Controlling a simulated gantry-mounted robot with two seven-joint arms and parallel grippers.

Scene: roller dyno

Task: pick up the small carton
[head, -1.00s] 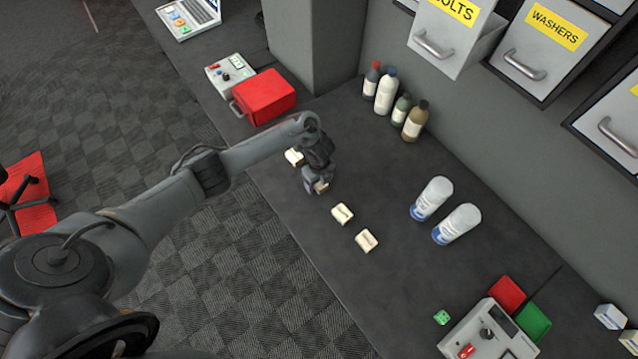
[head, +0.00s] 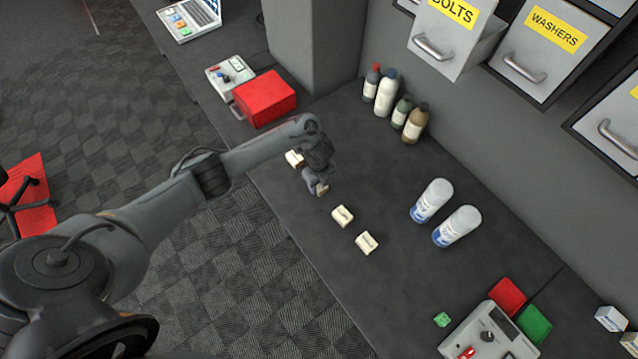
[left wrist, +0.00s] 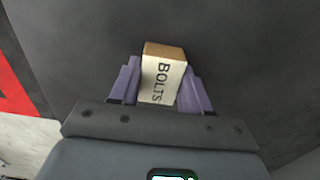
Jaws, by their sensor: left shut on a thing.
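My left gripper (head: 318,188) is over the dark bench, shut on a small carton (left wrist: 163,77). In the left wrist view the carton is cream with a brown end and the word BOLTS, and it sits between the two purple-grey fingers. In the head view only a bit of this carton (head: 322,190) shows by the fingertips, and the gripper hides the rest. Two more small cartons (head: 342,216) (head: 366,243) lie on the bench to the lower right of the gripper. Another carton (head: 295,158) lies behind it at the upper left. My right gripper does not show.
A red box (head: 264,98) stands at the bench's left edge. Several bottles (head: 387,95) stand against the wall. Two white-and-blue canisters (head: 432,200) (head: 457,226) stand to the right. A control box (head: 490,335) and a green die (head: 442,319) are at the lower right.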

